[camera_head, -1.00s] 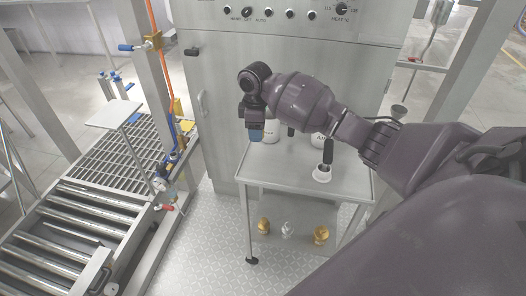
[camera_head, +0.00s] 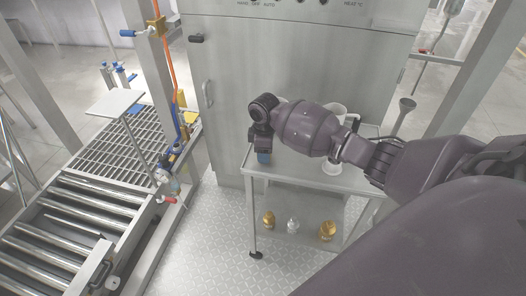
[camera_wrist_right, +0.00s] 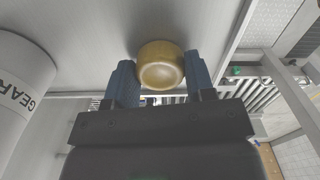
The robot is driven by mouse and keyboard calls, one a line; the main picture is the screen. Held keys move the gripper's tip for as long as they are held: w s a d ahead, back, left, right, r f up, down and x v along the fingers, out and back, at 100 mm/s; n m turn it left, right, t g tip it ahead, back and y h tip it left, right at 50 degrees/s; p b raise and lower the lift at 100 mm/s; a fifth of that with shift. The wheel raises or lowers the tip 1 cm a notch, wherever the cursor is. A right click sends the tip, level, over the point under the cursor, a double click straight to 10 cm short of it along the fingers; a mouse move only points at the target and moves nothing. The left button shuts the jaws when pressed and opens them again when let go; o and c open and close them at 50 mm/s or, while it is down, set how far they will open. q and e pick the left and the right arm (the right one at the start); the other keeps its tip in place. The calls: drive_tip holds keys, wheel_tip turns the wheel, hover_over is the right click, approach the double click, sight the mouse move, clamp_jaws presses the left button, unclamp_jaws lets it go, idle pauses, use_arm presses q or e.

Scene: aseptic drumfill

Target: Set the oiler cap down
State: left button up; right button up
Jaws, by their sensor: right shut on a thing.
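My right gripper (camera_head: 263,158) is over the left end of the steel table (camera_head: 290,178), its blue fingers pointing down. In the right wrist view, the blue fingers (camera_wrist_right: 161,83) are shut on the brass oiler cap (camera_wrist_right: 160,66), a round gold piece between the tips. The grey tabletop lies close behind the cap; I cannot tell whether they touch. In the head view the cap is hidden by the gripper. My left gripper is not in view.
A white container marked GEAR (camera_wrist_right: 22,85) stands left of the gripper in the wrist view. A white cup (camera_head: 331,168) is on the table. Gold and silver fittings (camera_head: 292,225) stand on the lower shelf. A roller conveyor (camera_head: 75,215) is at left, a steel cabinet (camera_head: 290,65) behind.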

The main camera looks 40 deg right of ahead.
drive_tip(key=shift+r, duration=0.1)
drive_tip(key=shift+f, duration=0.25)
drive_tip(key=o, duration=1.2)
